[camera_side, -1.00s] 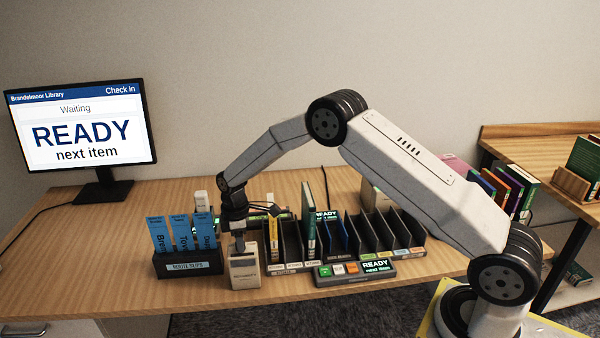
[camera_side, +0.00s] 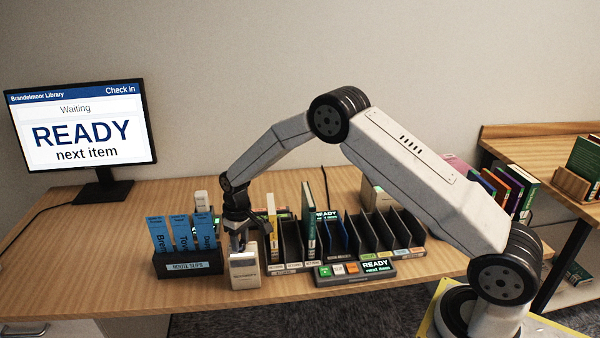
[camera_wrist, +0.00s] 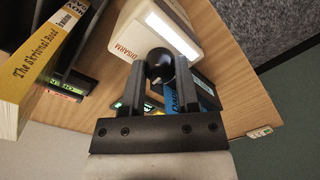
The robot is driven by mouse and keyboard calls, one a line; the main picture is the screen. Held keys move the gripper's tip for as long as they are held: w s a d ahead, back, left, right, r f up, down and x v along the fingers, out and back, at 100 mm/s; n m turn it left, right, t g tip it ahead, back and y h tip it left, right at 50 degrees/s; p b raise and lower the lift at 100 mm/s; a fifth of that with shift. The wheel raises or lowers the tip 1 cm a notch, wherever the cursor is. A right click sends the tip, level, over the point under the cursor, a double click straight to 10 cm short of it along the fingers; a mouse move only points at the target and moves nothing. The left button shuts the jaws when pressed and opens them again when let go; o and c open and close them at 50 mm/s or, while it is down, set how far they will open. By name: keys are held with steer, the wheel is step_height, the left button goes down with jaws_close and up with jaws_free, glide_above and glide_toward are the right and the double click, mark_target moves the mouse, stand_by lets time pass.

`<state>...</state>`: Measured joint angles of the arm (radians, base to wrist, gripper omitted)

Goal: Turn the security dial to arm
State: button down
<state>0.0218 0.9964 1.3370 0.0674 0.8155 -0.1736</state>
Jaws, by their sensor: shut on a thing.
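The security unit is a cream box (camera_side: 244,273) at the front of the desk, between the route slip holder and the sorter slots. It also shows in the wrist view (camera_wrist: 140,28), with the word DISARM and a bright white panel on its face. The black round dial (camera_wrist: 160,64) is on this box, with a pale mark on its rim. My gripper (camera_wrist: 165,85) is shut on the dial, one finger on each side. In the side view my gripper (camera_side: 237,240) comes down from above onto the box and the dial is hidden.
The route slip holder (camera_side: 187,268) with blue slips stands close at the left. Black sorter slots (camera_side: 291,245) with several books stand close at the right. A button panel (camera_side: 355,271) lies in front of them. A monitor (camera_side: 80,128) reading READY stands at the back left.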

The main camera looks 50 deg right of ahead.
mark_target(241, 241)
steer(key=shift+m, duration=0.5)
steer(key=shift+c, duration=1.8)
jaws_free()
steer(key=shift+d+r, duration=0.2)
steer(key=shift+r, duration=3.7)
